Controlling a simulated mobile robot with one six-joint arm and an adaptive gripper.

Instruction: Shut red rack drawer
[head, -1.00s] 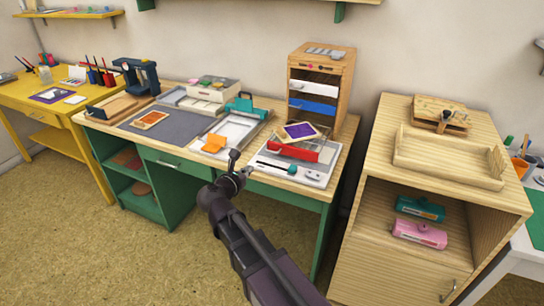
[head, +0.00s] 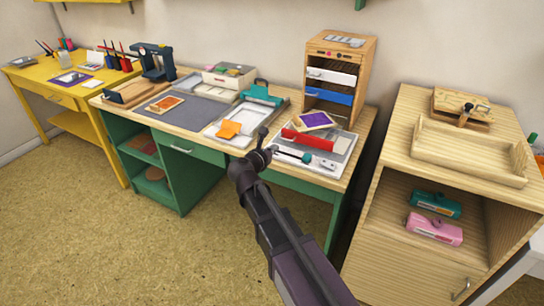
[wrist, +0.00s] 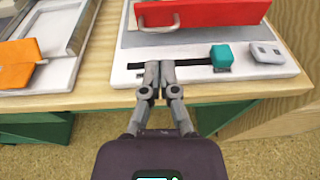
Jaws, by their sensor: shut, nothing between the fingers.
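The wooden rack (head: 364,57) stands at the back of the green desk, with a white drawer and a blue drawer in it. The red drawer (head: 313,142) is pulled well out at the bottom, with a purple inkpad (head: 315,120) behind its front. The wrist view shows the red front (wrist: 225,14) with a grey handle (wrist: 159,24). My gripper (head: 266,140) is shut and empty, in front of the red drawer and apart from it. The wrist view shows its fingertips (wrist: 160,66) together over the white board's front part.
A white board (wrist: 275,72) with a black slot and teal knob (wrist: 222,56) lies below the red drawer. A tray with an orange pad (head: 229,129) is to the left. A wooden cabinet (head: 400,150) stands at the right, across a gap.

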